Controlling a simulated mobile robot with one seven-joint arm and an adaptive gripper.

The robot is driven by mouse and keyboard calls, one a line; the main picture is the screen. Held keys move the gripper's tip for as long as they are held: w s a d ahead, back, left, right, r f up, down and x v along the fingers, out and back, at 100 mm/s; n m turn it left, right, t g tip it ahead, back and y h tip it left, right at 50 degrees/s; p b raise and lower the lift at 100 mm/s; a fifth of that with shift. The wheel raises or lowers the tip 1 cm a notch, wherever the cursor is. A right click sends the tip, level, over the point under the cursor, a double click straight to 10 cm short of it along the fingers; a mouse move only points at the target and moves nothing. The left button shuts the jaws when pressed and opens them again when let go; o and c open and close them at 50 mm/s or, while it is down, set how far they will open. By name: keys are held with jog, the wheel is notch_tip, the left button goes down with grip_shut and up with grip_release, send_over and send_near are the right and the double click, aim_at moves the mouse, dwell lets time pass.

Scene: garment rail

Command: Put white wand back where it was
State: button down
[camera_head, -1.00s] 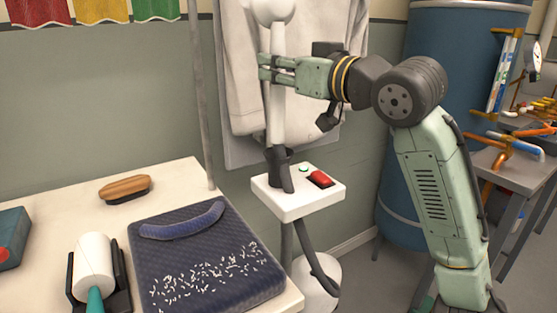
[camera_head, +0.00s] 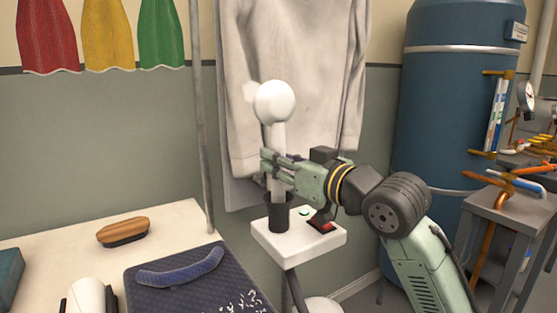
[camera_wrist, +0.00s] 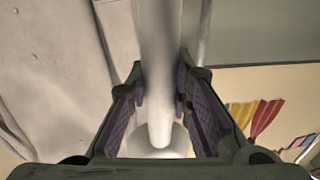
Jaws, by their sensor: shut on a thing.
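The white wand (camera_head: 274,141) stands upright with its round white head at the top. Its lower end is inside the dark cup-shaped holder (camera_head: 277,214) on the small white stand (camera_head: 288,244); how deep it sits is hidden. My gripper (camera_head: 270,170) is shut on the wand's shaft, a little above the holder. In the wrist view the shaft (camera_wrist: 159,70) runs between the two finger pads of my gripper (camera_wrist: 160,95).
A pale garment (camera_head: 300,75) hangs close behind the wand. A red switch (camera_head: 322,222) is on the stand. A table at left bears a wooden brush (camera_head: 123,231) and a dark blue quilted pad (camera_head: 190,290). A blue tank (camera_head: 445,130) stands at right.

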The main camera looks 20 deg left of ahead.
jog(key=c, duration=1.4)
grip_release()
jog(key=shift+c, duration=0.2)
jog(key=b+v, duration=0.1)
jog(key=v, duration=1.1)
jog(key=shift+b, duration=0.35)
jog(key=shift+r, duration=0.15)
